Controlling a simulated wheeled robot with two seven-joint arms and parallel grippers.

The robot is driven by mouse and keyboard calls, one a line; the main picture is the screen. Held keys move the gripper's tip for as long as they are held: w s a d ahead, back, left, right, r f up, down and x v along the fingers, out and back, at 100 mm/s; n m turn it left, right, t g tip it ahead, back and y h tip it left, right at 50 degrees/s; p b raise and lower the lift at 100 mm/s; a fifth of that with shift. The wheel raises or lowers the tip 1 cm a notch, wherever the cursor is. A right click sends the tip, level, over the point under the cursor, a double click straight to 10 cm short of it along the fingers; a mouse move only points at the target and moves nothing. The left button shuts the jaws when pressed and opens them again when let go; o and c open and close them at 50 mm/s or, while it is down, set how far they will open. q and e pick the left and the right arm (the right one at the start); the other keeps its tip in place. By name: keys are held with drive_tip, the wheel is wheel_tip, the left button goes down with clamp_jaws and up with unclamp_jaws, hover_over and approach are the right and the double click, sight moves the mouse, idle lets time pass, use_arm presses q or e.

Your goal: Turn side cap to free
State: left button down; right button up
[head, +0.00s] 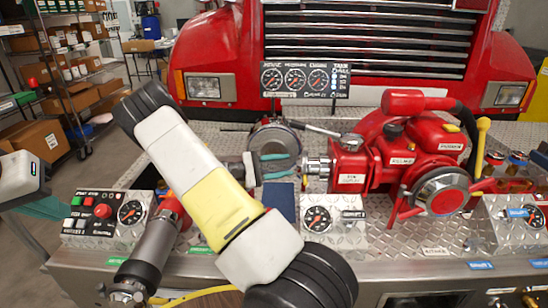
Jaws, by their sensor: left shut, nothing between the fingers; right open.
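The red pump (400,155) stands on the diamond-plate bumper, right of centre. Its silver side cap (318,166) faces left on the pump's left side. My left gripper (284,166), grey with teal fingers, is just left of the cap and points right at it. It is shut with nothing held. A small gap seems to lie between fingertips and cap; contact is hard to judge. My white and yellow arm link crosses in front and hides part of the wrist.
A gauge panel (306,80) stands behind. A round metal part (274,138) sits behind my gripper. A control box (100,215) and a red and grey nozzle (148,255) are at the left. A small gauge (317,219) sits below the cap.

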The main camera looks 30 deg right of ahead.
sight(299, 167)
drive_tip(key=x, duration=0.5)
drive_tip(key=shift+s+d, duration=0.1)
drive_tip(key=shift+d, duration=0.3)
clamp_jaws()
idle(1.0)
